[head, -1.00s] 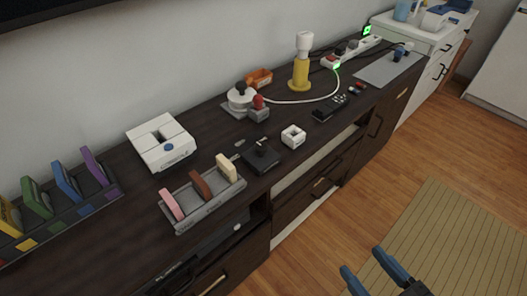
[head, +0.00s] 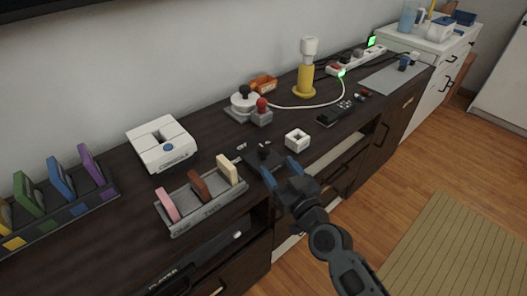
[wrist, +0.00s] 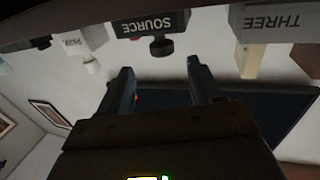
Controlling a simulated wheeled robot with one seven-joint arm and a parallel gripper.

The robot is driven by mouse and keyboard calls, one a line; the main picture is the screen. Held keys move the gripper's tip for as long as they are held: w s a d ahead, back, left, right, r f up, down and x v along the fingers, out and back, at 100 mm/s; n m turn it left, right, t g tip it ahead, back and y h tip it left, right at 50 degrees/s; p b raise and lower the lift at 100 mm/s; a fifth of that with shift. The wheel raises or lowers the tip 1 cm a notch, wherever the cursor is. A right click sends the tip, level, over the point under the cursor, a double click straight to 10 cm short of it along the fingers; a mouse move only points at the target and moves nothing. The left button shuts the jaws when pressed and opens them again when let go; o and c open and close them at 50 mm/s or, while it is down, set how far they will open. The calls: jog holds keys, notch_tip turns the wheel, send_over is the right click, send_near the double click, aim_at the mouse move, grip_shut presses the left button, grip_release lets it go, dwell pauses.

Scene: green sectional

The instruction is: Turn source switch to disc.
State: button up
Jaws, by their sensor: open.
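The source switch (head: 262,156) is a black box with a dark knob on top, near the front edge of the dark cabinet top in the head view. In the wrist view its SOURCE label (wrist: 152,24) and round black knob (wrist: 161,46) show upper middle. My gripper (head: 281,170) is just in front of the switch, its blue fingers spread and partly covering the box's front. In the wrist view the fingers (wrist: 159,68) stand apart with nothing between them, and the knob lies beyond the gap. I cannot tell whether a finger touches the switch. The disc marking cannot be read.
A grey rack (head: 203,202) with pink, brown and cream pieces stands close left of the switch. A small white square block (head: 297,140) is close right. A white console (head: 161,145) stands behind left; a red-knobbed joystick (head: 262,113) is behind. Open floor lies in front.

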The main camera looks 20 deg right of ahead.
aim_at(267, 153)
jog(key=shift+w+a+r, duration=0.1)
jog(key=shift+w+a, duration=0.05)
jog(key=shift+w, duration=0.65)
jog(key=shift+w+a+b, duration=0.2)
jog(key=shift+w+b, duration=0.4)
jog(key=shift+w, duration=3)
jog(key=c, duration=1)
